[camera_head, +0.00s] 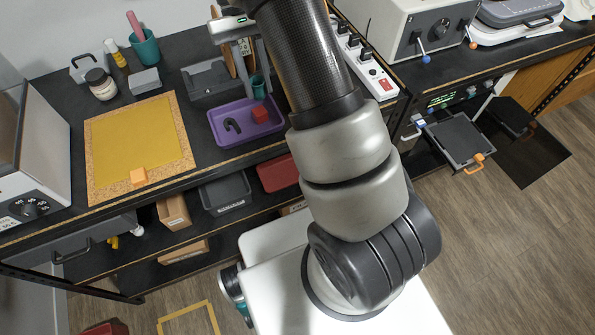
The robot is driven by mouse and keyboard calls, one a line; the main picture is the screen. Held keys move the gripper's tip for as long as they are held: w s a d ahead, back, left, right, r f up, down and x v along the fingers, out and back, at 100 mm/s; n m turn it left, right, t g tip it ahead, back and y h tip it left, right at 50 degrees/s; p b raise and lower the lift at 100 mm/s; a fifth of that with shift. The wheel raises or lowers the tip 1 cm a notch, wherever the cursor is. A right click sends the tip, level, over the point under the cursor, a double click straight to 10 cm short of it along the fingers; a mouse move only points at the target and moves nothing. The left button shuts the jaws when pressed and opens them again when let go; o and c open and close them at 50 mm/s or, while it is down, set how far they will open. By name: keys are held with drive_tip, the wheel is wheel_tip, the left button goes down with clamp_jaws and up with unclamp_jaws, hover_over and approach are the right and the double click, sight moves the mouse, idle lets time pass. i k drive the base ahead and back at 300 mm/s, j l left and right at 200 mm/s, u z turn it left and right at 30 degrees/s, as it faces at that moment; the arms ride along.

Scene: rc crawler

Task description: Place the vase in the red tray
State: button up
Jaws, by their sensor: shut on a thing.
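My gripper (255,76) is at the top centre, partly hidden behind my own arm. It is shut on a small dark teal vase (258,88), held beside the back edge of a purple tray. How far the vase is above the bench is hard to tell. A dark red tray (277,173) sits on the shelf under the bench top, partly covered by the bench edge and my arm. Another dark red object (104,328), perhaps a tray or bin, shows at the bottom left edge, mostly cut off.
The purple tray (217,131) holds a red cube and a black hook. A cork-edged yellow mat (140,140) carries an orange block. A teal cup (145,48) and jar (101,84) stand behind. A grey bin (226,193) sits left of the shelf's red tray. A power strip (374,72) lies right.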

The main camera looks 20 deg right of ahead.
sight(286, 181)
drive_tip(key=k+l, duration=0.1)
drive_tip(key=l, duration=1.2)
drive_tip(key=k+l, duration=0.15)
drive_tip(key=l, duration=0.5)
drive_tip(key=l+u, duration=0.2)
drive_tip(key=u, duration=0.25)
drive_tip(key=k+l+u, duration=0.1)
drive_tip(key=u, duration=0.35)
drive_tip(key=l+u, duration=0.1)
drive_tip(key=u, duration=0.75)
